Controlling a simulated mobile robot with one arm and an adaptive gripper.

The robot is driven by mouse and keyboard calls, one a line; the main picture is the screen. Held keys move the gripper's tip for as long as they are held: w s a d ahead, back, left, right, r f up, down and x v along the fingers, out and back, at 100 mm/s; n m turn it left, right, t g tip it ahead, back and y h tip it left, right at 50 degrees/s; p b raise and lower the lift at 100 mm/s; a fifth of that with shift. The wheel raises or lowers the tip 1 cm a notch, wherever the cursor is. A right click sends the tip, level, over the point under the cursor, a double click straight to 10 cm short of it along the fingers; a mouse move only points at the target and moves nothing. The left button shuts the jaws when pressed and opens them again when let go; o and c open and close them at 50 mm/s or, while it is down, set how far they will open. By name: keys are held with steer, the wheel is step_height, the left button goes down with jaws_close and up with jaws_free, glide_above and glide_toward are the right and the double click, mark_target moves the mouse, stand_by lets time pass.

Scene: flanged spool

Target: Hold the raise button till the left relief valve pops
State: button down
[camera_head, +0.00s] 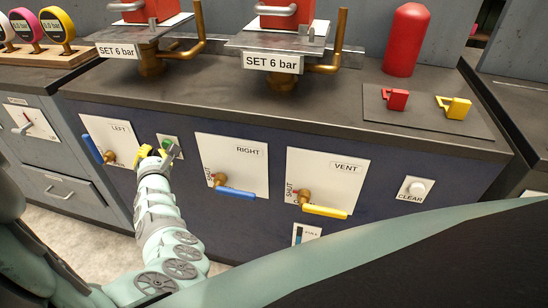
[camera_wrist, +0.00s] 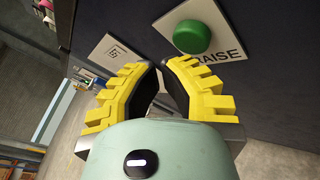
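The green raise button (camera_wrist: 192,37) sits on a white plate lettered RAISE in the wrist view, above and right of my fingertips (camera_wrist: 160,66). It also shows in the head view (camera_head: 167,143), on the bench front right of the LEFT panel. My gripper (camera_head: 158,152) is close to the button but appears apart from it. Its two yellow fingers lean towards each other with a narrow gap, holding nothing. On the bench top, the left assembly has a red body (camera_head: 140,11) over a metal plate labelled SET 6 bar (camera_head: 117,51). Its top is cut off, so I cannot identify the relief valve.
The LEFT panel (camera_head: 121,130), RIGHT panel (camera_head: 236,150) and VENT panel (camera_head: 330,170) carry projecting handles. The CLEAR button (camera_head: 417,187) is farther right. Gauges (camera_head: 57,24) stand upper left; the yellow one seems to read 0.0 bar. Red (camera_head: 396,99) and yellow (camera_head: 455,107) pieces lie on a dark mat.

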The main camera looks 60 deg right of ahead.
steer(key=c, duration=1.7)
jaws_free()
jaws_close()
steer(key=shift+w+d+b, duration=0.15)
steer(key=shift+d+b, duration=0.2)
steer(key=shift+b, duration=0.1)
steer(key=shift+w+d+b, duration=0.15)
steer(key=shift+d+b, duration=0.35)
stand_by(4.5)
